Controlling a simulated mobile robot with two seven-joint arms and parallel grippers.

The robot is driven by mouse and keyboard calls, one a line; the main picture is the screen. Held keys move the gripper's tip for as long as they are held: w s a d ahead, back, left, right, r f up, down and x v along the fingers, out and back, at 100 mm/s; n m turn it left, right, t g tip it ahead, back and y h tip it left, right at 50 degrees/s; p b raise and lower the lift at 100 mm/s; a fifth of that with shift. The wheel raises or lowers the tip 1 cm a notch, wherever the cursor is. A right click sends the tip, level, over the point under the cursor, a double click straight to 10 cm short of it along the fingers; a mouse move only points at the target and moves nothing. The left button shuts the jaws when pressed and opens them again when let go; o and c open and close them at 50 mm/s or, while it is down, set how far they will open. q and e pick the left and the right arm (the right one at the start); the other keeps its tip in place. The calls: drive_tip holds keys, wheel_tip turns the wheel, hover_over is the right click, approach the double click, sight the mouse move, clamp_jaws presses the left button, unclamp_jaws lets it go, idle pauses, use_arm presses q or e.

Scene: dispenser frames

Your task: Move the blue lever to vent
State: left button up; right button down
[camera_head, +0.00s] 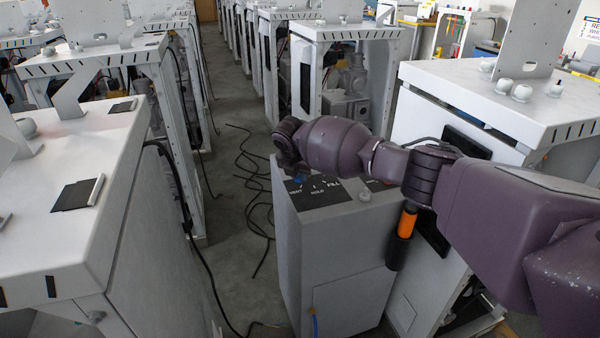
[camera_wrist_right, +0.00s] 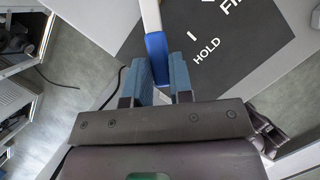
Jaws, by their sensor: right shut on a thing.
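The dispenser cabinet (camera_head: 335,245) stands centre-right in the head view, with a black label panel (camera_head: 325,193) on top that reads VENT, HOLD and FILL. The blue lever (camera_head: 298,180) shows as a small blue spot near the VENT label. In the right wrist view the blue lever grip (camera_wrist_right: 157,52) sits on a pale stem, left of the HOLD mark. My right gripper (camera_head: 293,168) reaches over the panel from the right. In the wrist view its blue-padded fingers (camera_wrist_right: 160,76) are shut on the end of the lever. My left gripper is not in view.
A white cabinet (camera_head: 500,95) stands close on the right, and another (camera_head: 90,190) on the left. The grey floor aisle (camera_head: 235,190) between holds loose black cables (camera_head: 262,215). More white frames line the back.

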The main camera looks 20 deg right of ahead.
drive_tip(key=c, duration=1)
unclamp_jaws()
drive_tip(key=shift+r, duration=0.1)
drive_tip(key=shift+a+r, duration=0.1)
drive_tip(key=shift+r, duration=0.2)
use_arm(q)
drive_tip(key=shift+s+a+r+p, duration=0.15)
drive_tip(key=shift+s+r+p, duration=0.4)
drive_tip(key=shift+p, duration=0.65)
use_arm(e)
drive_tip(key=v, duration=1)
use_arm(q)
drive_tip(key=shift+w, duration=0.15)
